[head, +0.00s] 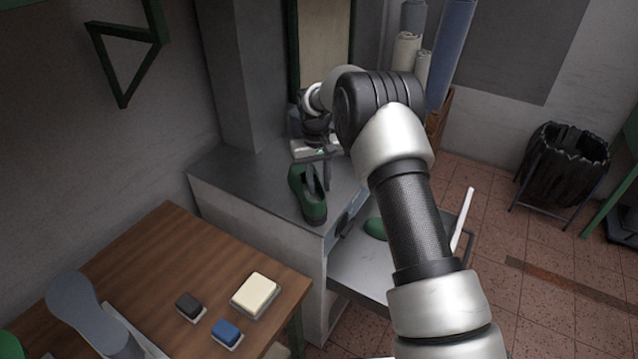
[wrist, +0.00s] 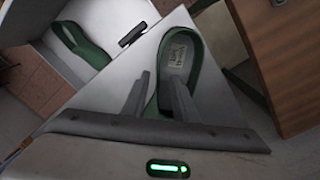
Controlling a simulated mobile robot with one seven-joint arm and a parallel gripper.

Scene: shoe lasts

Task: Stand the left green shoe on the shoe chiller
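A green shoe (head: 313,207) stands upright on the grey top of the pale cabinet that looks like the shoe chiller (head: 232,170), near its front edge. In the wrist view the shoe's opening and labelled insole (wrist: 180,48) face me. My gripper (head: 318,181) is directly over the shoe, pointing down. Its two fingers (wrist: 157,80) are apart, with part of the green side wall showing between them; I see no firm grip. A second green shoe (head: 375,228) lies lower, on the pale shelf at the cabinet's front, partly hidden by my arm; it also shows in the wrist view (wrist: 80,46).
A wooden table (head: 150,255) at lower left holds a cream block (head: 255,292), a blue block (head: 227,331), a dark block (head: 188,306) and a grey shoe last (head: 85,312). Rolls (head: 405,50) stand behind my arm.

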